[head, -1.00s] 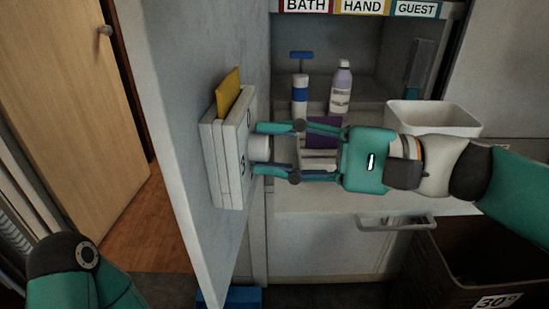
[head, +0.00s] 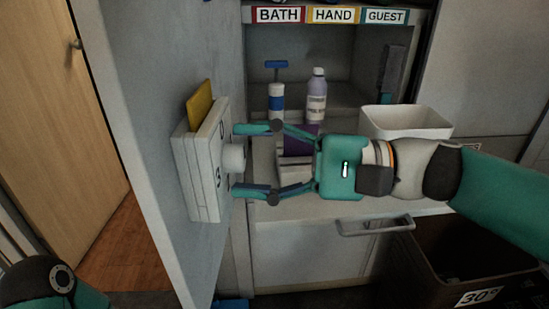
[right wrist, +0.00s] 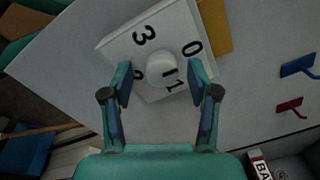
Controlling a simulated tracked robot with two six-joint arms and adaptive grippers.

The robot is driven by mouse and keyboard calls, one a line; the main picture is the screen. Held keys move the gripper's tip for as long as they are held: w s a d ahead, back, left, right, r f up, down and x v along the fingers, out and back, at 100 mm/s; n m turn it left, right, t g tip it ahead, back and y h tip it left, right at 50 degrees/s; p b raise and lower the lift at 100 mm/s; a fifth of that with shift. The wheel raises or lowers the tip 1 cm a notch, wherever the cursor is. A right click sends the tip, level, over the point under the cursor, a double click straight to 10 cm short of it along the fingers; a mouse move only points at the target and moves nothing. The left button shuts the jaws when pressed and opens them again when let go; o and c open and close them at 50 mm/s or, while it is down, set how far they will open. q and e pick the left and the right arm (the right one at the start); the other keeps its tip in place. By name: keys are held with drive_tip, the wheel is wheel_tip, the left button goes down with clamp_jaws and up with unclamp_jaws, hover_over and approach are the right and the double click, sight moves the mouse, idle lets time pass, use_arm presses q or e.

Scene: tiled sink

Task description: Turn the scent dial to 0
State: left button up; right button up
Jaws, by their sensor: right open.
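The scent dial is a round white knob (head: 234,158) on a white box (head: 198,172) fixed to the side of a grey panel. In the right wrist view the knob (right wrist: 162,71) sits among the numbers 0, 1, 2 and 3 on the box face. A dark mark on the knob (right wrist: 170,72) lies on its side toward the 1; the 2 is partly hidden. My right gripper (head: 236,160) is open, its fingers spread above and below the knob, with gaps to it. In the right wrist view the gripper (right wrist: 160,82) straddles the knob. My left gripper is out of view.
A yellow card (head: 200,104) sticks out of the box top. Behind my right gripper, a blue-banded bottle (head: 277,102) and a lilac bottle (head: 317,96) stand in a niche. A white bin (head: 406,123) is on the counter. A dark basket (head: 425,258) stands below right.

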drive_tip(key=s+d, duration=0.1)
drive_tip(key=d, duration=1.1)
drive_tip(key=shift+s+f, duration=0.25)
drive_tip(key=shift+s, duration=0.05)
